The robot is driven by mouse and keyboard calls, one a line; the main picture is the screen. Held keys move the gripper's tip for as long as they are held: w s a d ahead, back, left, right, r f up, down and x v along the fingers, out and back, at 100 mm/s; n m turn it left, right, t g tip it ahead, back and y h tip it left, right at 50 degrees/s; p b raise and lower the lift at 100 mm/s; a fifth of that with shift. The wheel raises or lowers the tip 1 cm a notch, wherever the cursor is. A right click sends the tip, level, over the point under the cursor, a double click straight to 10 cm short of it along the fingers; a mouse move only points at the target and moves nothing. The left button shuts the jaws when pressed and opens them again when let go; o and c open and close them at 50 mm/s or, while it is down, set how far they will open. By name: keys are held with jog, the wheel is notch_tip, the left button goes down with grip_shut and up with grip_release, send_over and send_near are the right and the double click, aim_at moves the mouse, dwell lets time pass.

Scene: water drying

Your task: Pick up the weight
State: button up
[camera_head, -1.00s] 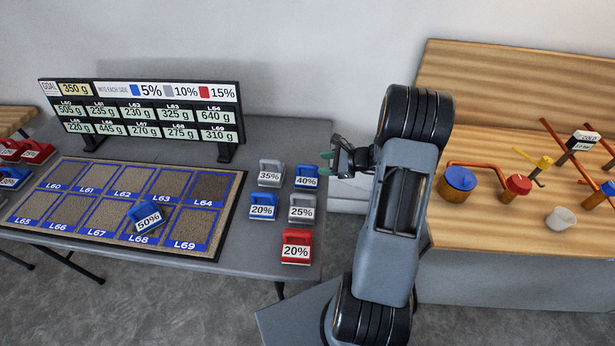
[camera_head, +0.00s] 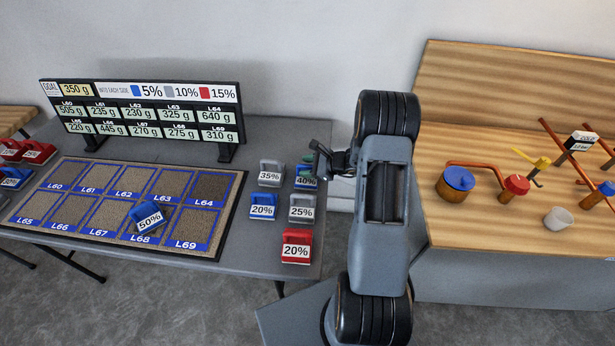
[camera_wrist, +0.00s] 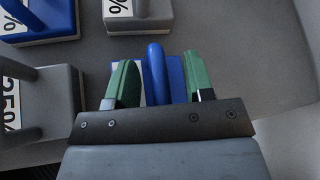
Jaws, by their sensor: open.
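The weights are small handled blocks with percent labels. A blue weight marked 40% (camera_head: 306,182) stands near the right edge of the grey table. My gripper (camera_head: 310,167) is above it and partly covers it. In the wrist view, the blue weight's handle (camera_wrist: 156,72) lies between the two green fingertips of my gripper (camera_wrist: 158,80). The jaws are open, with a gap on each side of the handle. How far down the fingers reach around it is unclear. Other weights are grey 35% (camera_head: 270,173), blue 20% (camera_head: 262,206), grey 25% (camera_head: 301,208), red 20% (camera_head: 296,247) and blue 50% (camera_head: 147,217).
A board of labelled squares (camera_head: 232,215) lies on the table, with the 50% weight on it. A sign (camera_head: 145,112) stands behind. More weights (camera_head: 12,150) sit far left. A wooden bench (camera_head: 500,220) with a blue-lidded pot (camera_head: 457,184) is at right.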

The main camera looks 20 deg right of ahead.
grip_shut()
dwell(0.5)
